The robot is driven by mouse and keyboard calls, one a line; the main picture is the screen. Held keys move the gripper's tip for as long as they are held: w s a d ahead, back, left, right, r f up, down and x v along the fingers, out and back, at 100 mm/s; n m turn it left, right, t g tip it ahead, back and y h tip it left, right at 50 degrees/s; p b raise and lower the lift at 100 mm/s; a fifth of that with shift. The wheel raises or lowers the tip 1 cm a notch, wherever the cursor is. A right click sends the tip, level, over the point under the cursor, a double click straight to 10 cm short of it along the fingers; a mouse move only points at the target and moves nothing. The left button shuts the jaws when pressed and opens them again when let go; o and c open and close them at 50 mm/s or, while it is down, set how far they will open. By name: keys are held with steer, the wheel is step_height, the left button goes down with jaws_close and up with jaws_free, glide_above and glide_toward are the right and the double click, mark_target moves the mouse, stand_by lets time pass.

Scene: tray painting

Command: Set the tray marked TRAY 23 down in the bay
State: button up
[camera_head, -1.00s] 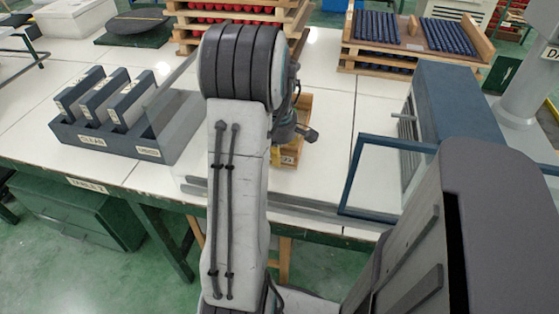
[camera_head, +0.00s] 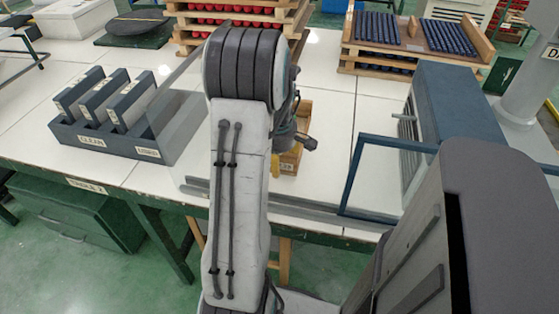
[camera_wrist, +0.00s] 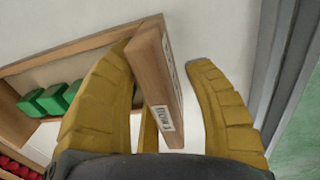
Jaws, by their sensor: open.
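A wooden tray (camera_head: 289,160) stands on the white table, partly hidden behind my arm in the head view. In the wrist view its wooden end wall (camera_wrist: 153,75) carries a white label (camera_wrist: 164,117), which I cannot read surely, and green blocks (camera_wrist: 50,98) lie inside. My gripper (camera_wrist: 165,58) has its yellow fingers apart on either side of that wall. The wall is close to the left finger, and a clear gap shows before the right one. In the head view the gripper is mostly hidden behind the arm. I cannot make out which place is the bay.
A blue-grey rack (camera_head: 120,145) with upright holders stands at left. A clear panel rises beside it. A blue machine (camera_head: 455,105) with an open blue frame (camera_head: 352,178) stands at right. Stacked wooden trays with red (camera_head: 235,20) and blue (camera_head: 400,42) pieces stand at the back.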

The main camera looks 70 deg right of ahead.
steer(key=r, duration=0.4)
steer(key=r+p, duration=0.1)
steer(key=r, duration=0.3)
steer(key=a+r+p, duration=0.1)
steer(key=r, duration=0.3)
steer(key=shift+a, duration=0.1)
steer(key=w+a+r+t, duration=0.1)
steer(key=w+a+r, duration=0.2)
steer(key=w+a, duration=1.4)
steer(key=s+a+f, duration=0.1)
steer(key=s+a, duration=0.1)
steer(key=a, duration=0.9)
steer(key=s+a+f+t+y, duration=0.1)
steer(key=s+a, duration=0.2)
steer(key=a, duration=0.7)
steer(key=shift+s+a+m+t, duration=0.15)
steer(key=shift+a+m+t, duration=0.15)
steer(key=shift+a+m, duration=0.1)
